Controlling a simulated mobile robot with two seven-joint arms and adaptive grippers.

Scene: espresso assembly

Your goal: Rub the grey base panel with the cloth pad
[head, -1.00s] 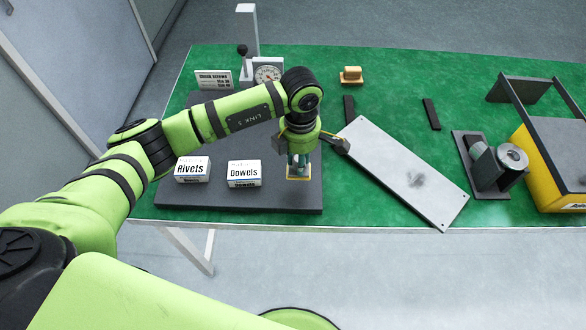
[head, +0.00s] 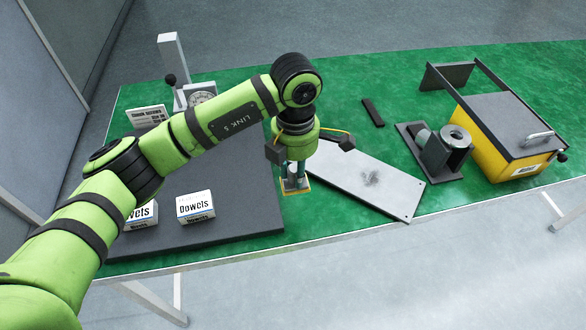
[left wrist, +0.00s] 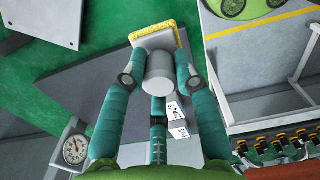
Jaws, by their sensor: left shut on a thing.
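The grey base panel (head: 335,178) lies slanted on the green table, right of my left arm, with a dark smudge (head: 371,177) on its face. A corner of it shows at the upper left of the left wrist view (left wrist: 48,18). My left gripper (head: 294,178) points down and is shut on the grey round handle (left wrist: 160,72) of the cloth pad (head: 297,189). The pad's yellow edge (left wrist: 158,37) shows in the left wrist view. The pad is left of the panel and apart from it, near the dark mat's right edge. My right gripper is not in view.
The dark mat (head: 240,228) bears a Dowels box (head: 196,207) and another box (head: 143,213) partly behind my arm. A dial scale (head: 202,97) stands at the back left. Right of the panel are a grey fixture (head: 442,150) and a yellow bin (head: 500,150).

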